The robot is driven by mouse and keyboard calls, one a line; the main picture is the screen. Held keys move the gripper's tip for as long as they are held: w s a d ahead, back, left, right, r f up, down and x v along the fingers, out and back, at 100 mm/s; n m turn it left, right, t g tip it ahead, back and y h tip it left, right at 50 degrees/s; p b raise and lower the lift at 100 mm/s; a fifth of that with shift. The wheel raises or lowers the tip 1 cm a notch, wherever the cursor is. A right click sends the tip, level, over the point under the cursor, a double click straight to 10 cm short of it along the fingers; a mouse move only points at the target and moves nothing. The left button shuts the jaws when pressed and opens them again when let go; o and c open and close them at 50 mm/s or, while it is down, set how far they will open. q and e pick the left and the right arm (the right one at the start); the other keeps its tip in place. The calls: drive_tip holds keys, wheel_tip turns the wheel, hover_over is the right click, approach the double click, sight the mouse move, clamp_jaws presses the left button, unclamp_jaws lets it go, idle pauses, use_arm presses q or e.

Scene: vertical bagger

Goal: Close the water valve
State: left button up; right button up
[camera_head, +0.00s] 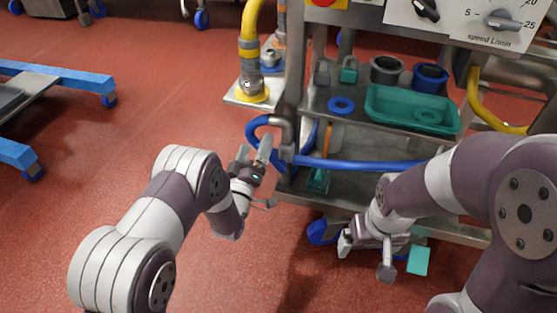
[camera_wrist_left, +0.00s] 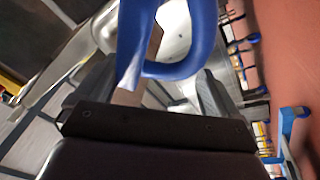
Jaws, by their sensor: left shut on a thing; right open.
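My left gripper (camera_head: 255,155) is at the left front corner of the machine's cart, beside the looped end of a blue hose (camera_head: 252,127) and a grey metal pipe elbow (camera_head: 285,127). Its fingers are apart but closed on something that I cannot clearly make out. In the left wrist view, the blue hose (camera_wrist_left: 185,60) curves close in front of the fingers and hides part of what lies between them. I cannot tell the water valve's handle or its position for certain. My right gripper (camera_head: 366,258) is open and empty, low in front of the cart's bottom shelf.
The cart's upper shelf holds a teal tray (camera_head: 385,110), a grey cup (camera_head: 387,69), a blue cup (camera_head: 430,77) and a blue ring (camera_head: 341,105).

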use_arm(q)
wheel_tip(320, 180, down, 8)
drive_tip(key=s+d+f+g, duration=0.1)
drive_tip(key=s+g, duration=0.1)
drive_tip(key=g, duration=0.1)
drive_tip(key=r+p+v, duration=0.1)
drive_tip(key=p+v, duration=0.7)
drive_tip(key=v, duration=1)
drive_tip(key=s+a+f+m+g+y, duration=0.2)
drive_tip(key=s+f+m+g+y, duration=0.25)
drive_tip(key=f+g, duration=0.6)
drive_tip(key=s+a+r+m+g+y+p, duration=0.1)
drive_tip(key=s+a+r+g+p, duration=0.15)
drive_tip(key=r, duration=0.45)
drive_tip(key=s+a+r+m+g+p, duration=0.1)
drive_tip(key=s+r+g, duration=0.15)
drive_tip(key=r, duration=0.55)
drive_tip(key=s+a+r+m+g+y+p, duration=0.1)
drive_tip(key=r+g+p, duration=0.15)
drive_tip(key=r, duration=0.45)
wheel_tip(320, 180, up, 50)
drive_tip(key=w+a+n+t+p, duration=0.1)
drive_tip(key=w+t+p, duration=0.1)
drive_tip(key=p, duration=3.8)
drive_tip(key=shift+a+f+h, duration=0.25)
drive_tip(key=shift+a+h, duration=0.05)
drive_tip(key=shift+h, duration=0.05)
use_arm(e)
wheel_tip(320, 180, up, 53)
drive_tip(key=shift+d, duration=0.15)
